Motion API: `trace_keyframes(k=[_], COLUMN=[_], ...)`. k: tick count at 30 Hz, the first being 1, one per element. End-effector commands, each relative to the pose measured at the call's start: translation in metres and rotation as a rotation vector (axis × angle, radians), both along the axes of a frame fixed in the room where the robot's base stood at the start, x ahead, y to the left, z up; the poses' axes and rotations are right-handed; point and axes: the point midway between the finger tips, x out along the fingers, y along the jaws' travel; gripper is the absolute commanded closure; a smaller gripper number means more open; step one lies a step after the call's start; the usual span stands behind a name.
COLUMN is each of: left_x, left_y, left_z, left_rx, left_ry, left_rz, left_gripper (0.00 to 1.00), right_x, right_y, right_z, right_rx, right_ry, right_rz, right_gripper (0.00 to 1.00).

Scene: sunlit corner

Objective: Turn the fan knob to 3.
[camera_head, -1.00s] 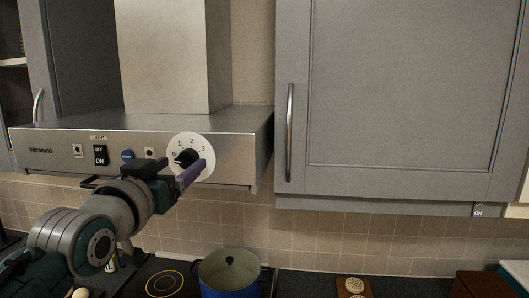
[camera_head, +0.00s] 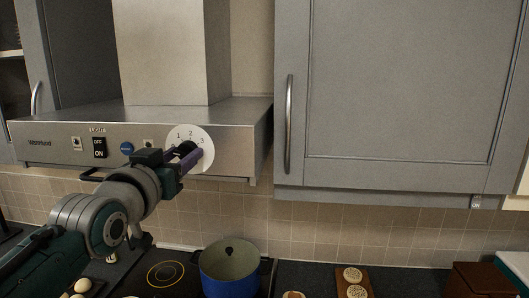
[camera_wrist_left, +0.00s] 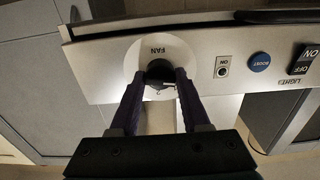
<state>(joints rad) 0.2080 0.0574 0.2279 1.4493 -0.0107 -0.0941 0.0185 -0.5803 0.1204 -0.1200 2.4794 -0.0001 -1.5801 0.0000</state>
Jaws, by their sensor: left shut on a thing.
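The fan knob (camera_wrist_left: 160,72) is black and sits on a round white dial (camera_head: 205,137) at the right end of the steel hood front. The numbers 1, 2 and 3 show on the dial in the head view, and the word FAN in the left wrist view. My left gripper (camera_head: 191,153) is shut on the knob, with one purple finger on each side of it in the left wrist view (camera_wrist_left: 160,85). The fingers and wrist hide much of the knob in the head view, so I cannot tell its exact setting. My right gripper is not in view.
The hood (camera_head: 235,145) also carries a light switch (camera_head: 99,148) and a blue boost button (camera_head: 127,149). A grey cupboard (camera_head: 400,90) hangs to the right. Below are a blue pot (camera_head: 230,285) on the hob and a board with round biscuits (camera_head: 353,275).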

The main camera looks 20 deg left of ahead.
Motion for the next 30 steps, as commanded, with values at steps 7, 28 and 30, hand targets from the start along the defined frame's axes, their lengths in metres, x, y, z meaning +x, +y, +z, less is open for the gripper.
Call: trace_keyframes(k=[7, 28, 30], left_x=[-0.0001, 0.0000, 0.0000], left_y=[-0.0002, 0.0000, -0.0002], left_z=[0.0000, -0.0001, -0.0001], left_rx=[0.000, 0.239, 0.301], left_ry=[0.000, 0.055, 0.070], left_rz=[0.000, 0.000, 0.000], left_gripper=[1.00, 1.00, 1.00], right_x=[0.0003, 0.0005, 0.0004], right_y=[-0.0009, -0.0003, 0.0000], right_z=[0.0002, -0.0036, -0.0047], right_rx=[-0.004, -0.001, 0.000], right_ry=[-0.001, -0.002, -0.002], right_rz=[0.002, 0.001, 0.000], right_gripper=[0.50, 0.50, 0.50])
